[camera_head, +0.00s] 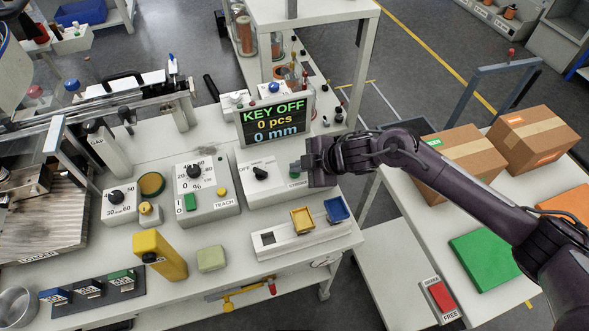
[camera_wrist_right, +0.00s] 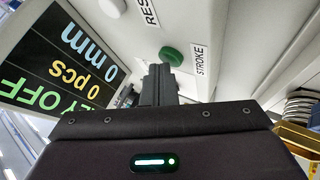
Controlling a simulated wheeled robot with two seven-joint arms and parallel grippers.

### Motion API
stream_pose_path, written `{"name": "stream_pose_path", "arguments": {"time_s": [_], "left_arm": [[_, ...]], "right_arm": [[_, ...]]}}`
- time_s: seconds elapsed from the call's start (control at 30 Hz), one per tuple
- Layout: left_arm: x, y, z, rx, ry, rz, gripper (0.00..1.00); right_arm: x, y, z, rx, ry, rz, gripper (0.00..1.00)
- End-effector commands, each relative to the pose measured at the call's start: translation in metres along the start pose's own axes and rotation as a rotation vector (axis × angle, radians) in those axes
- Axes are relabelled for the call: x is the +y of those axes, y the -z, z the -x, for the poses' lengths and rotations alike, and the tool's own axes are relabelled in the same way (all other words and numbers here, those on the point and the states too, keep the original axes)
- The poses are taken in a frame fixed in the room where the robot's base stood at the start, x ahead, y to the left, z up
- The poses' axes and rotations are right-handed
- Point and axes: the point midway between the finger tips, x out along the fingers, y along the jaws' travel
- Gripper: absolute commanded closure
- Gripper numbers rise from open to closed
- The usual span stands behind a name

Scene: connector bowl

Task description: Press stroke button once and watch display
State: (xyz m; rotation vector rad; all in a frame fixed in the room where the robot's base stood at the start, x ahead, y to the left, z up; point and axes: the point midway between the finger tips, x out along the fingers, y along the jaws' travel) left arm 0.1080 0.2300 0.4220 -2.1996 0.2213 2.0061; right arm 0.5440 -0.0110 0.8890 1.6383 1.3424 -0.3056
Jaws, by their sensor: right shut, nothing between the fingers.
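The display (camera_head: 273,118) stands at the back of the white bench and reads KEY OFF, 0 pcs, 0 mm. It shows inverted at the left of the right wrist view (camera_wrist_right: 60,65). The stroke button (camera_wrist_right: 172,55) is round and green, beside its STROKE label (camera_wrist_right: 199,60). In the head view my right gripper hides most of the area around the button, above the STROKE label (camera_head: 297,184). My right gripper (camera_head: 300,166) is shut and empty, its fingertips (camera_wrist_right: 158,72) close to the button. I cannot tell whether they touch it. My left gripper is not in view.
The control box has a black rotary knob (camera_head: 260,173) just left of my right gripper. Another box (camera_head: 206,190) carries a TEACH label. Blue and yellow trays (camera_head: 336,210) lie in front. Cardboard boxes (camera_head: 535,139) and a green slab (camera_head: 484,260) are on the right table.

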Motion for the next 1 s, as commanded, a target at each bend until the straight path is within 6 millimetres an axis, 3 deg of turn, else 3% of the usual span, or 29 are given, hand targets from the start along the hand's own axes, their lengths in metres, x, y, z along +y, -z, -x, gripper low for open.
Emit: {"name": "stream_pose_path", "arguments": {"time_s": [0.2,0.67,1.0], "left_arm": [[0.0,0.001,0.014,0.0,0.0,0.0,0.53],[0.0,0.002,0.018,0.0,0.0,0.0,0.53],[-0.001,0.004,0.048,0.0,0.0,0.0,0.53]], "right_arm": [[0.007,0.007,0.01,-0.001,0.001,0.0,1.0],[0.009,0.009,0.013,0.0,0.0,0.0,1.0],[0.026,0.027,0.036,0.0,0.001,0.001,1.0]]}}
